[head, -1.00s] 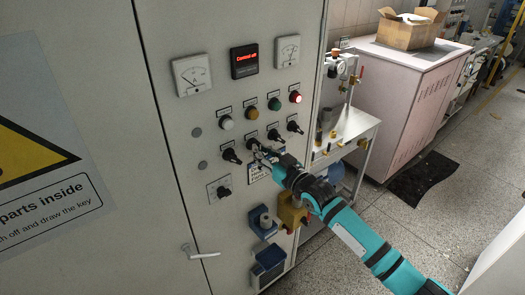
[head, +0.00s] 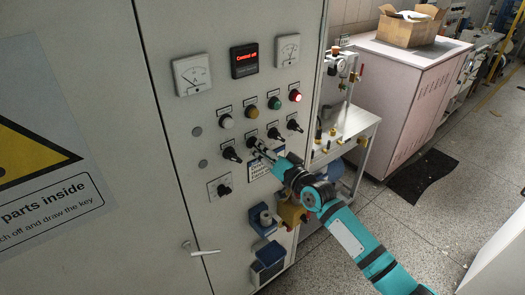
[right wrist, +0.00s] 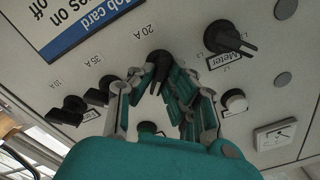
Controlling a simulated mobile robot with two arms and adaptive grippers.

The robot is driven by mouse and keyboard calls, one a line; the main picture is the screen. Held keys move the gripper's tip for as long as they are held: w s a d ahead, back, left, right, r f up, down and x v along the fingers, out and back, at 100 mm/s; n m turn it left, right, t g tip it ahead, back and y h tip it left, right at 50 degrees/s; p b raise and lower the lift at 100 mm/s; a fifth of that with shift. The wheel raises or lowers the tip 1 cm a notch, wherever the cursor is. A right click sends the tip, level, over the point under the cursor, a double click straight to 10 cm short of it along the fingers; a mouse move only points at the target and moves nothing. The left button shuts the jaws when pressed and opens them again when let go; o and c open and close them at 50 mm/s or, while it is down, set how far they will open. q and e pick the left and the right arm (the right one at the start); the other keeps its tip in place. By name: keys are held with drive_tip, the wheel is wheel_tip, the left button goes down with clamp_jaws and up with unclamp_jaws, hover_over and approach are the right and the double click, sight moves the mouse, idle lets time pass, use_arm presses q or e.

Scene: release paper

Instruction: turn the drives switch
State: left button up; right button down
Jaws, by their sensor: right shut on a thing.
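The grey cabinet panel (head: 215,80) carries a row of black rotary switches below the lamps. My right gripper (head: 258,147) is shut on the second switch from the left in that row. In the right wrist view, which is upside down, this black knob (right wrist: 158,68) sits between my gripper's fingertips (right wrist: 152,88), with "20 A" printed beside it. The fingers hide part of it. I cannot read a "drives" label. The switch to its left (head: 231,154) is marked "Meter" in the wrist view. My left gripper is out of view.
Two more switches (head: 273,134) and (head: 294,125) stand close on the right. A job card sign (head: 262,169) lies just below. Blue and yellow sockets (head: 264,220) stick out lower down. A metal side table (head: 352,125) stands right of the cabinet.

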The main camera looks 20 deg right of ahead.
drive_tip(key=shift+m, duration=0.3)
drive_tip(key=c, duration=1.4)
unclamp_jaws()
drive_tip(key=shift+o, duration=0.2)
drive_tip(key=v, duration=1.2)
